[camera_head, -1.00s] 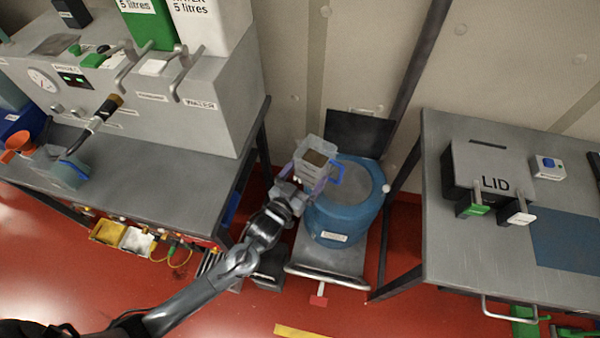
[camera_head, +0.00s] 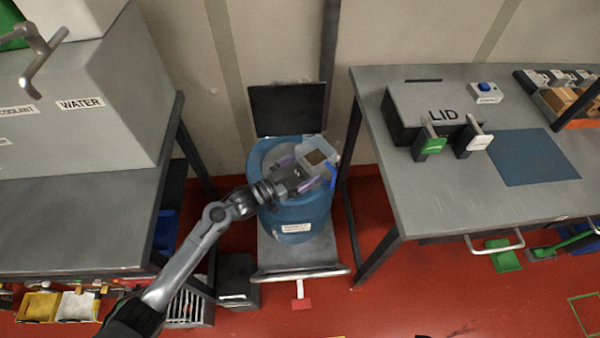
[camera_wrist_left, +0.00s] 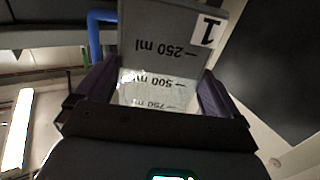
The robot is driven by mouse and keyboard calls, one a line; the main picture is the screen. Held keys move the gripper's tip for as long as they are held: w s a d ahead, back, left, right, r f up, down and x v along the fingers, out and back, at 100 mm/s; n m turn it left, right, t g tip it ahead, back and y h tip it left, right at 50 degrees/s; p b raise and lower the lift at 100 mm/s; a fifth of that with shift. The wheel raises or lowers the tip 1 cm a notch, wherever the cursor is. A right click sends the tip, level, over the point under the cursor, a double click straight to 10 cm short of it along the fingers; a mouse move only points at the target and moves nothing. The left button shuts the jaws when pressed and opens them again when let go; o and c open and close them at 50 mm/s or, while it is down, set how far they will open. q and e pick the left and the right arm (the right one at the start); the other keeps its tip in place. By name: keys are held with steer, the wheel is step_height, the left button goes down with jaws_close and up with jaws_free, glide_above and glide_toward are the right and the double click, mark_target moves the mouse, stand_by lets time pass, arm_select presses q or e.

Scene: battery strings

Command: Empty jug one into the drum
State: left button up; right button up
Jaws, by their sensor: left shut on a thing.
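Jug one (camera_head: 321,151) is a pale, squarish jug with a blue handle and something brown inside. My left gripper (camera_head: 306,176) is shut on it, and the head view shows it above the right part of the drum's top. The blue drum (camera_head: 300,212) stands on a low cart between the benches; the arm and jug hide part of its top. In the left wrist view, the jug (camera_wrist_left: 160,62) sits between the purple fingers, its label "1" and millilitre marks upside down. I cannot tell how far the jug is tilted. My right gripper is out of view.
The left bench (camera_head: 75,222) carries a grey dispenser marked WATER (camera_head: 85,100). The right bench (camera_head: 430,195) holds a box marked LID (camera_head: 440,105) and a blue mat (camera_head: 525,158). A dark upright panel (camera_head: 287,108) stands behind the drum. Its cart handle (camera_head: 300,274) is in front.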

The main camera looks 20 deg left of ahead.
mark_target(298, 167)
arm_select(q)
steer(key=w+a+f+n+b, duration=0.1)
steer(key=a+f+n+b, duration=0.1)
steer(key=n, duration=0.1)
steer(key=shift+w+f, duration=0.1)
steer(key=shift+w, duration=0.25)
steer(key=shift+r+n+p, duration=0.2)
steer(key=shift+n+p, duration=0.1)
steer(key=shift+p, duration=0.05)
steer(key=shift+s+n+p, duration=0.1)
steer(key=shift+n+p, duration=0.4)
stand_by(0.9)
steer(key=shift+r+n+p, duration=0.2)
steer(key=shift+n+p, duration=0.1)
steer(key=shift+p, duration=0.2)
steer(key=shift+d+r+n+p, duration=0.1)
steer(key=shift+r+n+p, duration=0.2)
steer(key=shift+n+p, duration=0.3)
steer(key=shift+s, duration=0.1)
